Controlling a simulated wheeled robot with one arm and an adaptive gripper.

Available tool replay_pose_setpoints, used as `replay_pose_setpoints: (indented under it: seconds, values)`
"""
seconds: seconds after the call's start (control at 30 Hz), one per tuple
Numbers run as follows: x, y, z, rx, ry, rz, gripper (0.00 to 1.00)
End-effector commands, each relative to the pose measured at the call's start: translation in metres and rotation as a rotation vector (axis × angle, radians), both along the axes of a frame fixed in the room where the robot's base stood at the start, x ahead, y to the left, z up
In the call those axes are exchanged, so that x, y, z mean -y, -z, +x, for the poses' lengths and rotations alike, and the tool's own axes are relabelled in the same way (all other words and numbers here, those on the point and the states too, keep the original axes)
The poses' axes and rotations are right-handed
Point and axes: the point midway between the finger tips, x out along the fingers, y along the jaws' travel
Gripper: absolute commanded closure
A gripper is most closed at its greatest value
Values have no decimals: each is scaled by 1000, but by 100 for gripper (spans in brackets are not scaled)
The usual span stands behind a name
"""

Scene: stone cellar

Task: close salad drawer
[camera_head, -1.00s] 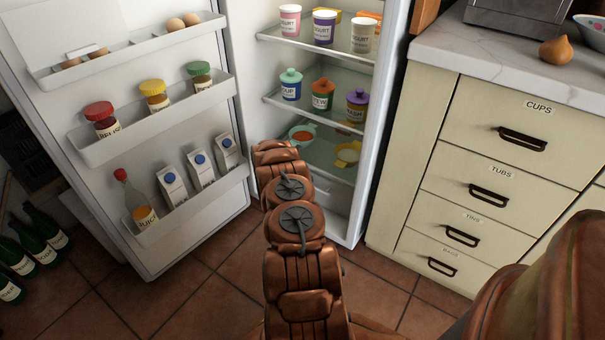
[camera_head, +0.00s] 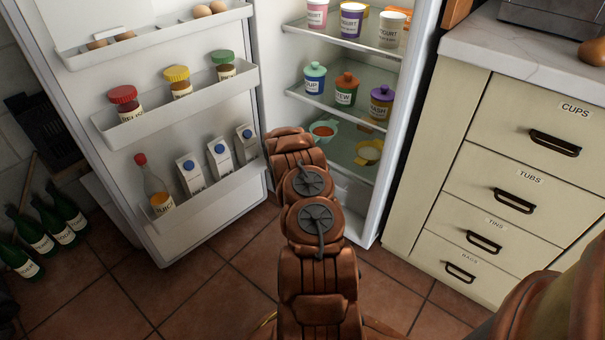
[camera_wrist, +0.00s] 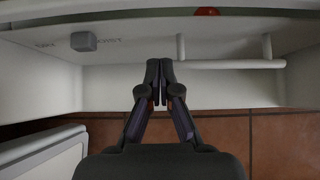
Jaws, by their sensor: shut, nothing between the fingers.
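The salad drawer's pale front (camera_wrist: 130,45) spans the upper part of the wrist view, with a grey block-like knob (camera_wrist: 83,41) beside small lettering. A white bar handle (camera_wrist: 230,64) on two posts sits on its right part. My gripper (camera_wrist: 158,72) is shut and empty in front of the drawer, left of the handle; whether it touches the front is unclear. In the head view, a pale part of the drawer (camera_head: 352,196) shows low in the fridge. My arm hides much of it and the gripper there. How far the drawer stands out is hard to tell.
The open fridge door (camera_head: 110,170), carrying jars, cartons and a bottle, stands to the left. A glass shelf (camera_head: 345,150) with two small bowls lies above the drawer. A cream cabinet (camera_head: 440,160) stands at the right. Green bottles (camera_head: 60,220) stand on the floor at far left.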

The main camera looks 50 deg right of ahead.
Motion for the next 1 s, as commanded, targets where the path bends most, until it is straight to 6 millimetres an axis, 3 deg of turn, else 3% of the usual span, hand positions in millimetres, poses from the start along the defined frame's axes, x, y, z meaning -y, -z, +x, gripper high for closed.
replay_pose_setpoints:
  seconds: [0.6,1.0]
  values:
    - [-63,-62,2,-3,0,4,100]
    - [-73,-68,2,-2,1,5,100]
